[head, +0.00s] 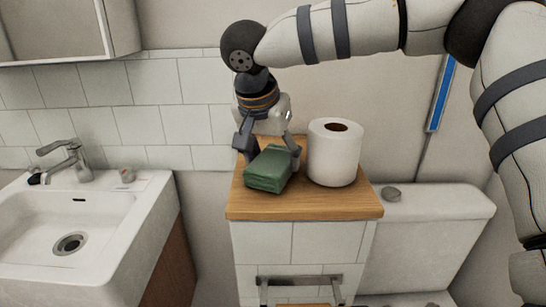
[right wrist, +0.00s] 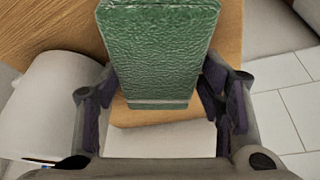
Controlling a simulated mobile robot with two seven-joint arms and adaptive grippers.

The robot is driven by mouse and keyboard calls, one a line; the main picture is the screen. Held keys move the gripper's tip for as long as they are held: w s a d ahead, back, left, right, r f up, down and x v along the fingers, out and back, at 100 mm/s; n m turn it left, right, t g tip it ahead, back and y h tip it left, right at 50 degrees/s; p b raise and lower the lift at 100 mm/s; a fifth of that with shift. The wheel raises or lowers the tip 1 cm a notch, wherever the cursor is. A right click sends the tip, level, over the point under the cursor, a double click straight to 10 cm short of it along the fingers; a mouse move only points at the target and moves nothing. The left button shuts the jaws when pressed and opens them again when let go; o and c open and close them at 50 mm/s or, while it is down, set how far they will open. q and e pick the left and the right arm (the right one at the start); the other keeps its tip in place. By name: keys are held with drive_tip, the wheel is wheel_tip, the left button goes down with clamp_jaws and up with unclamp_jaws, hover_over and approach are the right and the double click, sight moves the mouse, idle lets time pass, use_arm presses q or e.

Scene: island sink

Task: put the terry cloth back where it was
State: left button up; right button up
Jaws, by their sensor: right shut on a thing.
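The green terry cloth (head: 268,170), folded into a thick block, is at the left part of the wooden top (head: 300,208). It lies on the wood or very slightly above it; I cannot tell which. My right gripper (head: 273,156) reaches down from behind and is shut on the cloth, one finger on each side. In the right wrist view the cloth (right wrist: 160,55) sits between the two fingers and extends away from the palm. My left gripper is not in view.
A white paper roll (head: 334,158) stands upright on the wooden top, close to the right of my gripper. A sink (head: 60,215) with a tap (head: 66,158) is at the left. A white cistern (head: 435,205) with a small grey button (head: 391,193) is at the right.

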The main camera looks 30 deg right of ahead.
drive_tip(key=shift+f, duration=0.2)
drive_tip(key=o, duration=1)
drive_tip(key=v, duration=1.2)
